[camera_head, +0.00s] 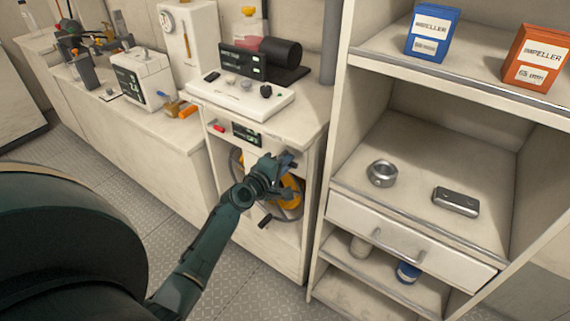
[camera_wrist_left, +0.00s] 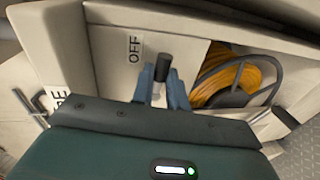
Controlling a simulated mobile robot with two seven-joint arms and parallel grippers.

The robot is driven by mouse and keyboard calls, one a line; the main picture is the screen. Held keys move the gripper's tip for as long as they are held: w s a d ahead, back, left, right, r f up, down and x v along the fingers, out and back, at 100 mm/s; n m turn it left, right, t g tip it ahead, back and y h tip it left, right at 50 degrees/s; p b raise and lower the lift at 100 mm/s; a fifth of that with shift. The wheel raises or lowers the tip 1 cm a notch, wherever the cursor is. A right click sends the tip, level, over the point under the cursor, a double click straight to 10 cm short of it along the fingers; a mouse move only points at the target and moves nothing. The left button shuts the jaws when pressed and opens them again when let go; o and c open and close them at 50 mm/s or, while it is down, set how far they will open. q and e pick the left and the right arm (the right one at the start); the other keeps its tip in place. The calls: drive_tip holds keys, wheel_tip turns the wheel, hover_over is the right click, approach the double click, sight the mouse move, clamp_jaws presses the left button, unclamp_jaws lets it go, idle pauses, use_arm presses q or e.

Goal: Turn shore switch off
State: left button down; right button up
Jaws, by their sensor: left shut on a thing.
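The shore switch shows in the left wrist view as a black lever handle (camera_wrist_left: 162,65) on a cream panel. The word OFF (camera_wrist_left: 134,48) is printed on the panel beside it. My left gripper (camera_wrist_left: 163,88) is shut on this handle, with a blue-grey finger on each side. In the head view my left gripper (camera_head: 279,170) is at the upper front of the cream cabinet (camera_head: 283,250), and it hides most of the switch there. The mount of the lever is partly covered by the fingers. My right gripper is not in view.
A yellow coiled cable (camera_wrist_left: 238,72) hangs in the cabinet opening close to the gripper. A dark label panel (camera_head: 246,134) and a red part (camera_head: 218,128) sit left of it. A shelf unit (camera_head: 333,202) stands close on the right. The floor (camera_head: 230,278) in front is clear.

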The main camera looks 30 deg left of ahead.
use_arm(q)
drive_tip(key=shift+r+n, duration=0.1)
drive_tip(key=shift+n, duration=0.2)
idle(0.4)
drive_tip(key=c, duration=1.4)
unclamp_jaws()
drive_tip(key=shift+s, duration=0.15)
drive_tip(key=v, duration=1.3)
drive_tip(key=shift+r, duration=0.15)
